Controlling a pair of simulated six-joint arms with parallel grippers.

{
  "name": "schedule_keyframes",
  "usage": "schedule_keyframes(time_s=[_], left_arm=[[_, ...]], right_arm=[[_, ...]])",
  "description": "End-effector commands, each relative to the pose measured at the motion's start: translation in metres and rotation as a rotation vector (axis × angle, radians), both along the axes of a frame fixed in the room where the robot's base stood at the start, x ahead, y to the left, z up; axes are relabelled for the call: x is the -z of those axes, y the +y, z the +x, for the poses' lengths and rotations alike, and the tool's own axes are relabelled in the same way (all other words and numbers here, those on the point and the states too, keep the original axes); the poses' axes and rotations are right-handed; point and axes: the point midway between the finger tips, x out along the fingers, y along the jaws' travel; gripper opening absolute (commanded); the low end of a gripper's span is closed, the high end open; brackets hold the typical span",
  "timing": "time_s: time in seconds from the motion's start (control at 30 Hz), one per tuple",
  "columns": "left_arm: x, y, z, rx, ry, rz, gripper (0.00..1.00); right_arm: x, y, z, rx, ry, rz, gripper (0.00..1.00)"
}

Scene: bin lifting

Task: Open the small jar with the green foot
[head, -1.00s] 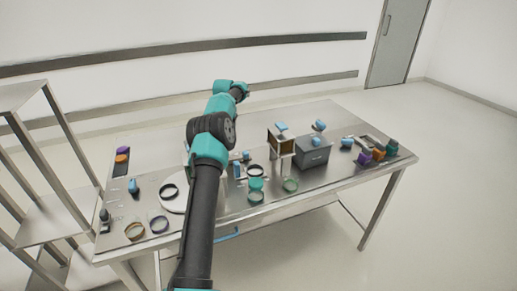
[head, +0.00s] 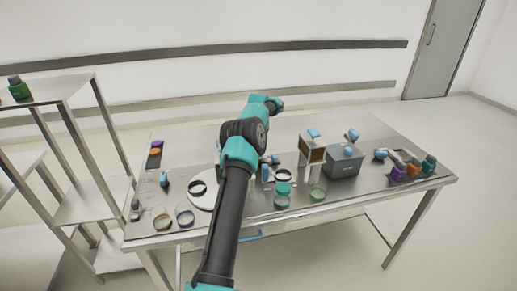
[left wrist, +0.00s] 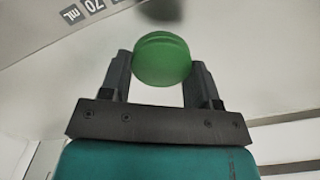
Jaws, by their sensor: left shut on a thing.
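My left gripper (left wrist: 163,82) is shut on a round green piece (left wrist: 163,58) in the left wrist view. I cannot tell whether this piece is a lid or the foot of a jar. A small clear jar with a green ring (head: 318,194) stands near the front of the table. Left of it is another small jar (head: 281,203) with a teal piece (head: 283,188) at its top.
The steel table (head: 345,205) also holds a white round plate (head: 203,202), a grey box (head: 345,162) and several small coloured items at the right. A metal shelf (head: 50,92) at the left bears a green item (head: 18,91). Free table lies at the back.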

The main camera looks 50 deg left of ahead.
Motion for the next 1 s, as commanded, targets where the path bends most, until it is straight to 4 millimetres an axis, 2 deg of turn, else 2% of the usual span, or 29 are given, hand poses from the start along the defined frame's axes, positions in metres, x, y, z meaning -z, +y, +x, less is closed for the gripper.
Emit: schedule_keyframes(time_s=[0.17,0.47,0.93,0.97,1.0], left_arm=[[0.008,0.000,0.000,0.000,0.001,-0.001,0.28],[0.047,0.000,0.000,0.000,0.002,-0.001,0.28],[0.054,0.000,0.000,0.000,0.001,-0.001,0.28],[0.053,0.000,0.000,0.000,0.000,0.000,0.59],[0.053,0.000,0.000,0.000,0.000,0.000,0.63]], right_arm=[[0.000,0.000,0.000,0.000,0.000,0.000,0.91],[0.000,0.000,0.000,0.000,0.000,0.000,0.91],[0.000,0.000,0.000,0.000,0.000,0.000,0.91],[0.000,0.000,0.000,0.000,0.000,0.000,0.91],[0.000,0.000,0.000,0.000,0.000,0.000,0.91]])
